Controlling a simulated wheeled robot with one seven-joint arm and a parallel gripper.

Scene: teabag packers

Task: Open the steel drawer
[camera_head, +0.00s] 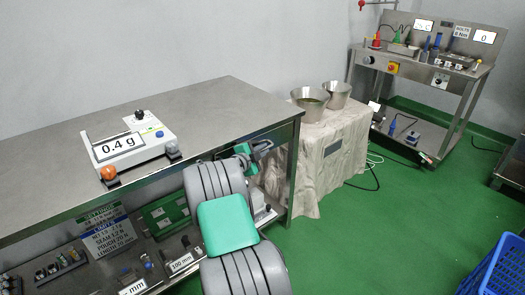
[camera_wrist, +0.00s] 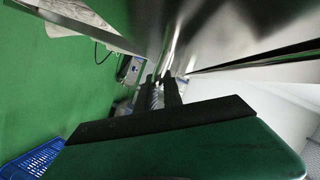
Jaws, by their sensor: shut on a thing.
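My gripper (camera_head: 262,147) is at the front edge of the steel table (camera_head: 225,98), near its right end. In the wrist view, its two dark fingers (camera_wrist: 164,80) are close together against a shiny steel face (camera_wrist: 205,30), which I take to be the steel drawer's front. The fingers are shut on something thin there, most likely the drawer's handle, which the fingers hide. A dark slit runs along the steel beside them. My arm covers much of the table's front in the head view, so I cannot tell how far the drawer stands out.
A lower shelf holds signs and small tools. Two metal bowls (camera_head: 310,103) stand on a cloth-covered table (camera_head: 325,150) to the right. A blue crate (camera_head: 497,270) is at bottom right. The green floor between is clear.

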